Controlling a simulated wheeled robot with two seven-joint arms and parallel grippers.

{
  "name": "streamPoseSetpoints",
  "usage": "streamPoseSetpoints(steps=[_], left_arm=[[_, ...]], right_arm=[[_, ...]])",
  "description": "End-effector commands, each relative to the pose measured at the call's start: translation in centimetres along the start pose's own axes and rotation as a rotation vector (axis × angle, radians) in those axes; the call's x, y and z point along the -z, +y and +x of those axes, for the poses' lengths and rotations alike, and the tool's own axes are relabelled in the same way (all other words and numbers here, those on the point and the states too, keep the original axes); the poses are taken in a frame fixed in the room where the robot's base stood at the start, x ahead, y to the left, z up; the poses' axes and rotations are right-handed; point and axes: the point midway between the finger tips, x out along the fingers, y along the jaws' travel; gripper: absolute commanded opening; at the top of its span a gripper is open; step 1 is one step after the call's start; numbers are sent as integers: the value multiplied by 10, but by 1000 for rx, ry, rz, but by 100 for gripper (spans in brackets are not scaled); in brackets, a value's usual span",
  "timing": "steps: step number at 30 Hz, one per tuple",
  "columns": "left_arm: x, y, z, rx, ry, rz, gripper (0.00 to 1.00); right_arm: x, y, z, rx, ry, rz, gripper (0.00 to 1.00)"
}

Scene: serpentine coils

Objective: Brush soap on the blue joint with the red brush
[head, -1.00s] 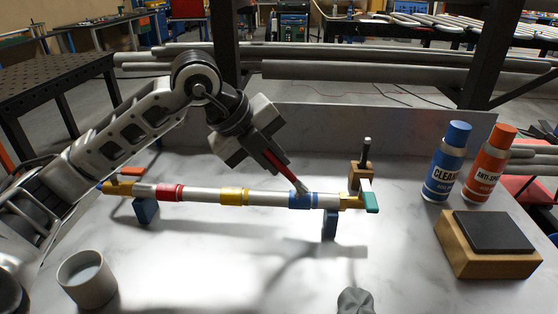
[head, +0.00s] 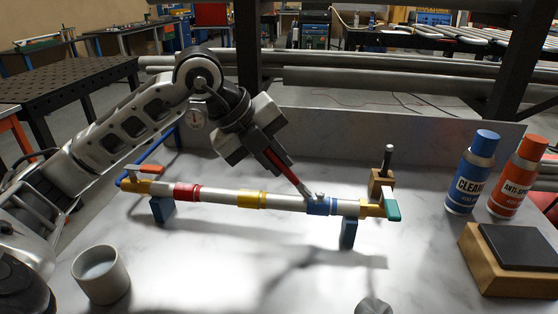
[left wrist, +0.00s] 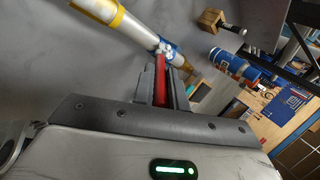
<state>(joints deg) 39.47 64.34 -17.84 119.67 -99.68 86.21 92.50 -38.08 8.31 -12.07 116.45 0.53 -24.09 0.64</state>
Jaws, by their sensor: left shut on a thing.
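My left gripper (head: 268,143) is shut on the red brush (head: 283,167), which slants down to the right. The brush tip is at the blue joint (head: 319,206), the rightmost coloured band on the white pipe (head: 220,196). A small whitish lump, like suds, shows on top of the blue joint. In the left wrist view the red brush (left wrist: 160,76) runs between the fingers to the blue joint (left wrist: 173,58), with white blobs at its tip. Whether the bristles touch the joint is hard to tell. My right gripper is not in view.
Blue supports (head: 348,233) hold the pipe, which also has yellow (head: 251,199) and red (head: 186,193) bands. A cup (head: 101,275) stands front left. Two spray cans (head: 471,172) and a wooden block with a dark pad (head: 512,262) are at right. The marble front middle is mostly clear.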

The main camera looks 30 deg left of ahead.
Motion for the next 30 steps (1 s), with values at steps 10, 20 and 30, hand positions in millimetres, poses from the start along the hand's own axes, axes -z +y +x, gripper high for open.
streamPoseSetpoints(steps=[10,20,30], left_arm=[[-1,-10,-14,2,-1,1,0],[-2,-29,-41,1,-2,1,0],[-2,-34,-50,0,-1,0,0]], right_arm=[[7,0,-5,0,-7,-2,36],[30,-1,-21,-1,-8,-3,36],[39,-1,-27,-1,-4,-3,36]])
